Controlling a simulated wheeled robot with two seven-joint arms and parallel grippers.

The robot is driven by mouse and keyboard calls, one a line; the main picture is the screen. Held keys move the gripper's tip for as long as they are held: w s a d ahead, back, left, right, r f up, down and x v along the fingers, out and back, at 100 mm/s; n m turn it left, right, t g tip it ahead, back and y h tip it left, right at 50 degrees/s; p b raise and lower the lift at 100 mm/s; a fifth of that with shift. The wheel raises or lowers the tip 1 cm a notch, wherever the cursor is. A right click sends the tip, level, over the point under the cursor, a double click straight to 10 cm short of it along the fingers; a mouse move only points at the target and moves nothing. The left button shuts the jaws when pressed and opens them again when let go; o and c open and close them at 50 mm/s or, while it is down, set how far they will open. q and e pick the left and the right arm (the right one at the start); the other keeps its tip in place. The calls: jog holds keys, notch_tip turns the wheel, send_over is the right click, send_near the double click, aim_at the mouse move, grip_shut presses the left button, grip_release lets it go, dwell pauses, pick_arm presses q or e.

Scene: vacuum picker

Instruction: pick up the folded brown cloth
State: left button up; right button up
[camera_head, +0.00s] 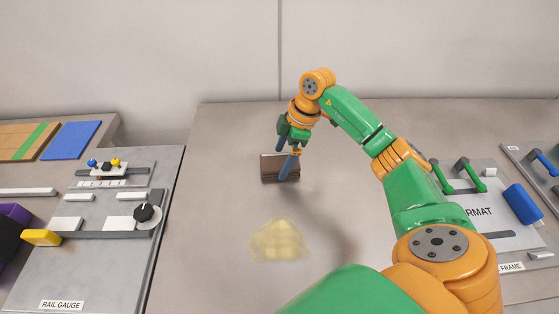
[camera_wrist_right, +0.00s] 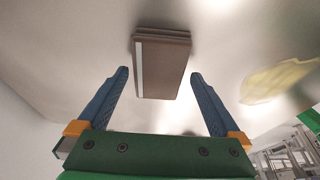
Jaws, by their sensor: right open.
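The folded brown cloth (camera_head: 270,172) is a small dark brown block with a pale stripe, lying on the grey table at the middle. In the right wrist view the cloth (camera_wrist_right: 163,66) shows ahead of the fingertips and between their lines. My right gripper (camera_head: 284,162) is open just above and over the cloth, with one blue finger in front of part of it. In the right wrist view the two blue fingers of the gripper (camera_wrist_right: 160,75) are spread wide with nothing between them at their bases. I cannot tell whether a finger touches the cloth. My left gripper is not in view.
A crumpled translucent yellow sheet (camera_head: 279,241) lies nearer on the table; it also shows in the right wrist view (camera_wrist_right: 277,80). A rail gauge board (camera_head: 100,265) stands at left, with a blue pad (camera_head: 73,140) behind it. A format fixture (camera_head: 488,218) stands at right.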

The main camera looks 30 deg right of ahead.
jog(key=shift+w+f, duration=0.2)
jog(key=shift+f, duration=0.45)
jog(key=c, duration=1.1)
jog(key=shift+r+b, duration=0.45)
jog(key=shift+r, duration=1.15)
jog(key=s+a+r+p, duration=0.4)
jog(key=s+r, duration=0.1)
jog(key=s+a+r+p, duration=0.5)
jog(key=shift+s+a, duration=0.25)
